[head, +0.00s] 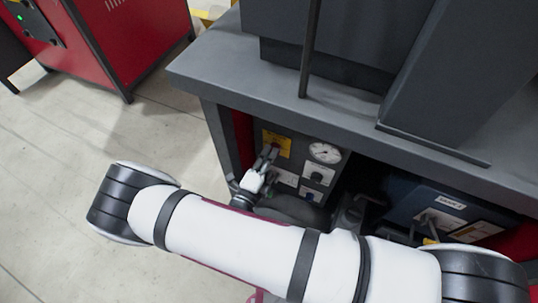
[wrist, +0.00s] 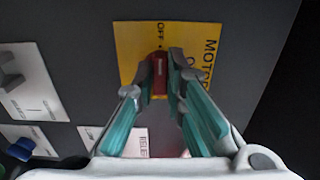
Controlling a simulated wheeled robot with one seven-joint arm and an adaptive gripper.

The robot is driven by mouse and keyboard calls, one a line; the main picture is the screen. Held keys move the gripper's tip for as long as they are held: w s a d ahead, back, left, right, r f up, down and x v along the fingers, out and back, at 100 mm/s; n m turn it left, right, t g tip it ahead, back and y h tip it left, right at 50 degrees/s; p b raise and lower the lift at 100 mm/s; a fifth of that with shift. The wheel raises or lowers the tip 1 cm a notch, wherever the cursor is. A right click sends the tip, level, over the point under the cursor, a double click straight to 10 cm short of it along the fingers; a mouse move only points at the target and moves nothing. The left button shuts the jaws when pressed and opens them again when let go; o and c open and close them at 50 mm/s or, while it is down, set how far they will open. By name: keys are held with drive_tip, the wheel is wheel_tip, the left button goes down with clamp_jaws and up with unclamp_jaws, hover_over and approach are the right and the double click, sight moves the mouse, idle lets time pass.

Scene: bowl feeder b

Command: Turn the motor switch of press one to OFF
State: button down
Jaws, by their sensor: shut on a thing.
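The motor switch is a red knob (wrist: 159,72) on a yellow plate (wrist: 130,45) lettered MOTOR and OFF. My gripper (wrist: 160,80) is shut on the red knob, one finger on each side. In the wrist view the knob stands upright in the picture, its upper end close below the OFF lettering. A second marking to its right is partly hidden by a finger. In the head view the yellow plate (head: 283,142) sits on the dark panel under the press bench, with my gripper (head: 269,154) against it; the knob is mostly covered there.
A round gauge (head: 324,152) and a switch on a white plate (head: 318,177) are right of the yellow plate. The grey bench top (head: 250,75) overhangs the panel. A blue box (head: 425,205) is at lower right. A red machine (head: 130,35) stands behind; the floor at left is clear.

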drive_tip(key=shift+f, duration=0.1)
idle(0.3)
drive_tip(key=c, duration=1.6)
unclamp_jaws()
drive_tip(key=shift+c, duration=0.2)
drive_tip(key=v, duration=1.2)
